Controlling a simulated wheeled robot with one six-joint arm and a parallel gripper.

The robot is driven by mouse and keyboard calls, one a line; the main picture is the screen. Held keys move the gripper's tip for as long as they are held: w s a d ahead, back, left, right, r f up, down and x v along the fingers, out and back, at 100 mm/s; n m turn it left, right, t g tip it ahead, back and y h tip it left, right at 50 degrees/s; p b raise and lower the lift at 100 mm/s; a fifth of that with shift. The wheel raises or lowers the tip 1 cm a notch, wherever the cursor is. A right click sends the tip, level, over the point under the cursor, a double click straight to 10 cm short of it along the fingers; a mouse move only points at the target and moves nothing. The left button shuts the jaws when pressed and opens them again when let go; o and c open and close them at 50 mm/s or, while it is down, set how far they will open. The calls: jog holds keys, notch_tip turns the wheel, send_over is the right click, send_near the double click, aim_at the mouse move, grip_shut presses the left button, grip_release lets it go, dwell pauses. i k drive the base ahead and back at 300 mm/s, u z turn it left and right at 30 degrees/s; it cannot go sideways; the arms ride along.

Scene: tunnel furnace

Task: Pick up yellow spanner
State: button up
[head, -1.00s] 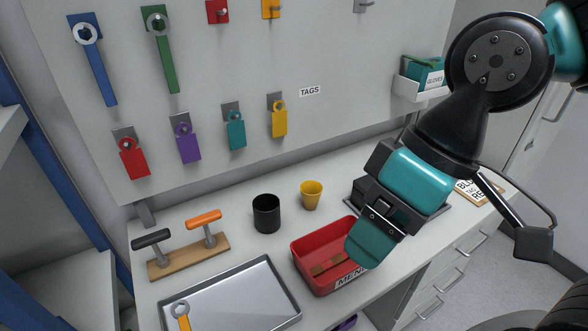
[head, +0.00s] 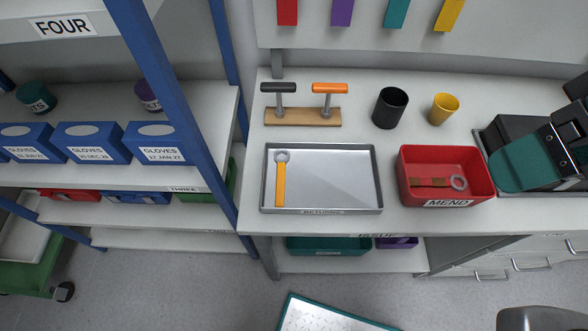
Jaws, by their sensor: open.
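The yellow spanner (head: 280,181) lies upright in the picture at the left end of the grey metal tray (head: 375,178), with its silver ring end toward the back wall. The tray is labelled RETURNS and stands on the bench. My gripper (head: 508,170) is at the right edge of the head view, to the right of the red MEND bin and well apart from the spanner. Its teal finger side shows. The far part of the gripper and arm is cut off by the picture edge.
A red MEND bin (head: 405,185) holding another spanner (head: 440,183) stands between tray and gripper. Behind are a wooden stand (head: 300,121) with two T-handles, a black cup (head: 390,108) and a yellow cup (head: 443,109). A blue shelf post (head: 180,120) rises left of the bench.

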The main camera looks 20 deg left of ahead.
aim_at(279, 194)
jog(key=u, duration=0.55)
jog(key=k, duration=1.3)
jog(key=u, duration=0.9)
jog(key=i, duration=1.3)
jog(key=z, duration=0.85)
